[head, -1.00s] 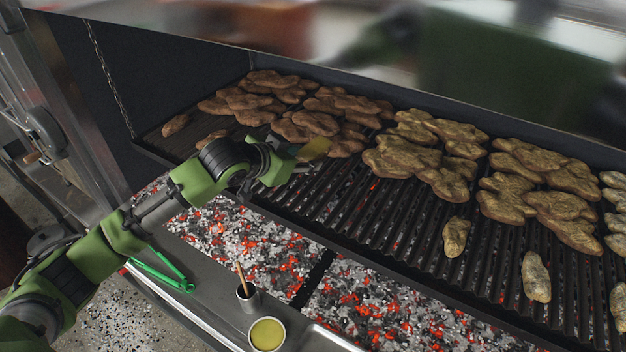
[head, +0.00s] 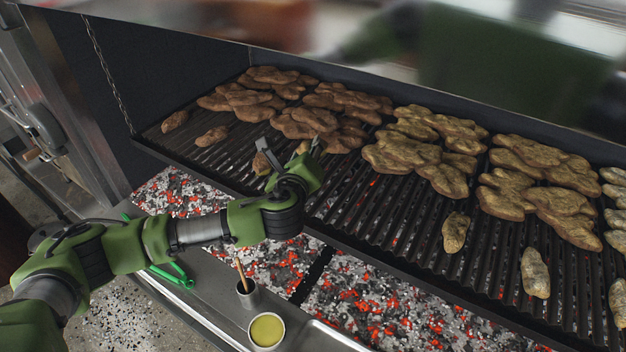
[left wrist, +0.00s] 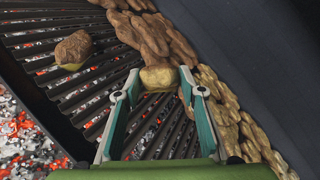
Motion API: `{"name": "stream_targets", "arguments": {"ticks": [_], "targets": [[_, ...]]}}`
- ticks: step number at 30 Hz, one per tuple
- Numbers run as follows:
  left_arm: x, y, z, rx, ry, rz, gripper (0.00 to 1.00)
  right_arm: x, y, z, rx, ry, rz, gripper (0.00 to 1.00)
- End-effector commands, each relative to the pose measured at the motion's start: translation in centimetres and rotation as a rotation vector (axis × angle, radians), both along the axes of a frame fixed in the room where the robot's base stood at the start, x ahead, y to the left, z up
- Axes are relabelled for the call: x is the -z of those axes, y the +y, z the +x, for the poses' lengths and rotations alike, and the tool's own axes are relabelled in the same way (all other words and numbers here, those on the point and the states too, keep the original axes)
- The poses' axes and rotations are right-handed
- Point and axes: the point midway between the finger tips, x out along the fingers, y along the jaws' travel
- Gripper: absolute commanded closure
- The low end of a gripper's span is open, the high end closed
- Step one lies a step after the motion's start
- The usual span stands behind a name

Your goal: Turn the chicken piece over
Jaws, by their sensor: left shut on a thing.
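The chicken piece (left wrist: 160,78), pale golden on the side I see, sits between the fingertips of my left gripper (left wrist: 160,84) in the left wrist view. My left gripper is shut on it above the grill bars. In the head view my left gripper (head: 290,148) is over the left-middle of the grill, in front of the browned chicken heap, and only a small yellowish part of the held piece (head: 303,147) shows. Whether the piece touches the bars I cannot tell. My right gripper is not in view.
A single browned piece (left wrist: 73,48) lies on the bars near the front edge. More single pieces (head: 211,136) lie at the left, others (head: 456,232) at the right. Chicken heaps (head: 420,150) fill the back. A sauce bowl (head: 267,331) and brush cup (head: 247,295) stand in front.

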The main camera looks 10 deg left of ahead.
Motion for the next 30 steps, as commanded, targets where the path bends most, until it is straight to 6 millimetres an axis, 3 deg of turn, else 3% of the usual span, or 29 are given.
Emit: {"name": "stream_targets", "arguments": {"ticks": [9,16,18,24,30], "targets": [[-0.3,0.6,0.2,0.316,-0.098,0.491,0.79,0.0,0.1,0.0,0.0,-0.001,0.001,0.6],[-0.8,0.9,0.6,0.555,-0.157,0.776,0.79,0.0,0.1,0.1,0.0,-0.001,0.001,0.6],[1.2,0.2,0.8,0.565,-0.154,0.776,0.79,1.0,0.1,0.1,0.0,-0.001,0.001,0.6],[4.1,-0.3,1.9,0.562,-0.153,0.773,0.79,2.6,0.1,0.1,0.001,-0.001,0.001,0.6],[5.4,-0.2,1.9,0.56,-0.154,0.772,0.79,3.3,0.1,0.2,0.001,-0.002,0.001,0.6]]}}
